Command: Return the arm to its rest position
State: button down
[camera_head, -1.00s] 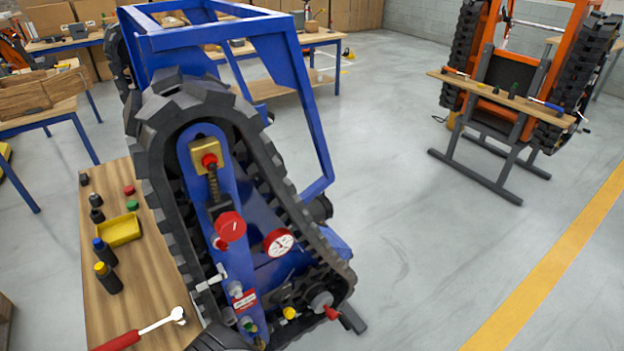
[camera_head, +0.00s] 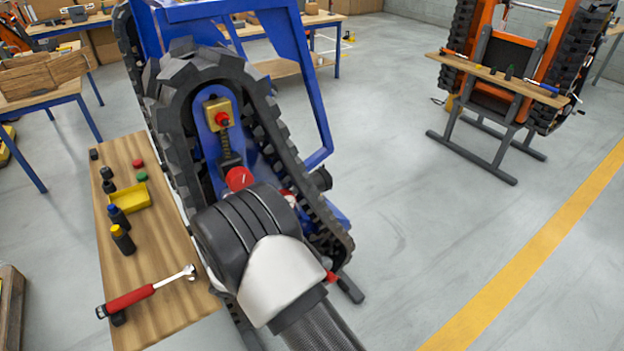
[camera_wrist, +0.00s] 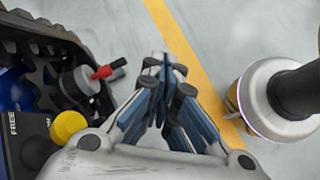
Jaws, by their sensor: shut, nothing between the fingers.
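My gripper (camera_wrist: 165,85) shows in the wrist view with its fingers together and nothing between them. It points over the grey floor and the yellow floor line. In the head view my arm crosses the front of the blue tracked carrier (camera_head: 318,105), and my gripper cannot be made out there. The arm hides the lower part of the carrier's side, including most of the gauge. In the wrist view the carrier's black track (camera_wrist: 45,35), a grey fitting with a red handle (camera_wrist: 108,70) and a yellow knob (camera_wrist: 68,125) are left of my gripper, apart from it.
A wooden bench (camera_head: 150,275) beside the carrier holds a red-handled wrench (camera_head: 140,295), a yellow tray (camera_head: 131,204) and several bottles and caps. An orange tracked carrier (camera_head: 487,105) stands at the back right. The floor between the carriers is clear.

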jog(key=s+d+r+m+g+y, duration=0.1)
jog(key=s+d+r+m, duration=0.15)
jog(key=r, duration=0.55)
jog(key=s+d+r+m+y, duration=0.1)
jog(key=d+r+m+y, duration=0.2)
jog(key=r, duration=0.4)
jog(key=s+d+r+m+g, duration=0.1)
jog(key=d+r+m, duration=0.25)
jog(key=r, duration=0.45)
jog(key=s+d+r+m+t+y, duration=0.2)
jog(key=s+r+m, duration=0.2)
jog(key=s, duration=0.4)
jog(key=s+d+r+m+t+y, duration=0.2)
jog(key=s+d+r+m+y, duration=0.1)
jog(key=s+r, duration=0.3)
jog(key=shift+s+m, duration=0.4)
jog(key=shift+s, duration=0.45)
jog(key=c, duration=2.4)
grip_release()
jog(key=shift+d, duration=0.1)
